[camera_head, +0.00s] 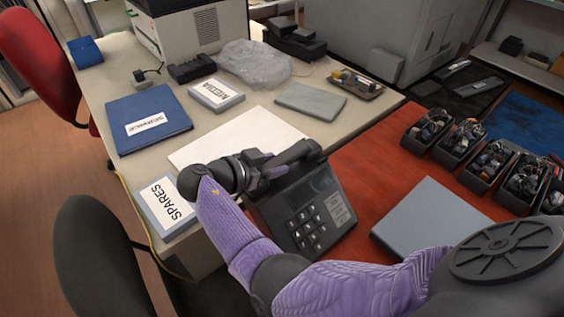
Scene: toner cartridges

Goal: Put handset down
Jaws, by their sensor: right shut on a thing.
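A black desk phone (318,212) with a keypad and a dark screen sits at the left end of the red surface, near the beige desk. My right gripper (262,170) is at the phone's upper left edge, shut on the dark handset (297,153). The handset lies along the top edge of the phone; I cannot tell whether it touches the cradle. My own wrist hides the phone's left side and part of the handset. My left gripper is not in view.
A grey-blue flat box (430,218) lies right of the phone. Several black bins (462,142) of parts stand farther right. Red surface between is clear.

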